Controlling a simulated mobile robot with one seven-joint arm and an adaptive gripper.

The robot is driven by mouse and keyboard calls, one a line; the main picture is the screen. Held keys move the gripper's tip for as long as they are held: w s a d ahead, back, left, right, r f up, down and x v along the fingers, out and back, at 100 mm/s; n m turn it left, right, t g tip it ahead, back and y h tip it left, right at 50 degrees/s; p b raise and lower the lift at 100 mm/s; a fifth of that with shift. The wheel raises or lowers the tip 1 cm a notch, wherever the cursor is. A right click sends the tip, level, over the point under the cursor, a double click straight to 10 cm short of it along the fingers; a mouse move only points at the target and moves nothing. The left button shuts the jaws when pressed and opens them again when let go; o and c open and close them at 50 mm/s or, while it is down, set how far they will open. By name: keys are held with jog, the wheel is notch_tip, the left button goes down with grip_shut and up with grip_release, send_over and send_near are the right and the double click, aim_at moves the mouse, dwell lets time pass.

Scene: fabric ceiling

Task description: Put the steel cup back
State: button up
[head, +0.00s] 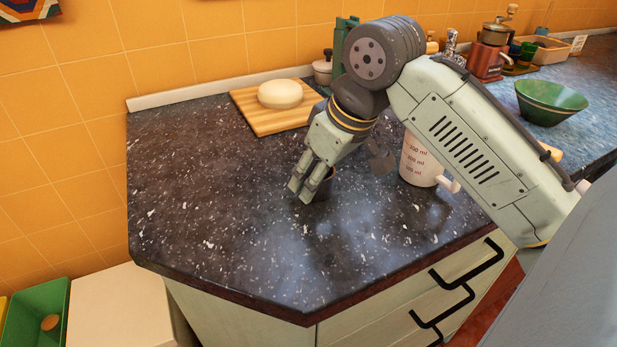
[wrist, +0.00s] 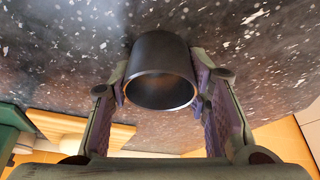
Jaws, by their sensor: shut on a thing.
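The steel cup (wrist: 160,70) is a small, dark grey, smooth cylinder. In the wrist view its open rim faces the camera, and it sits between my two fingers, whose pads press on its sides. In the head view my gripper (head: 304,190) points down at the middle of the dark speckled counter (head: 215,215). The cup (head: 324,186) shows there only in part, behind the fingers. It is at or very close to the counter top; I cannot tell whether it touches.
A wooden board (head: 250,112) with a round pale cheese or dough (head: 280,94) lies behind my gripper. A green bowl (head: 551,101) is farther right. The counter's left and front are clear.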

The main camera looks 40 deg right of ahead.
jog(key=shift+s+r, duration=0.15)
jog(key=o, duration=1.2)
jog(key=shift+f, duration=0.2)
jog(key=shift+r, duration=0.1)
jog(key=shift+r, duration=0.2)
jog(key=v, duration=1.1)
jog(key=shift+s+r+b, duration=0.25)
jog(key=shift+r+b, duration=0.05)
jog(key=shift+r, duration=0.05)
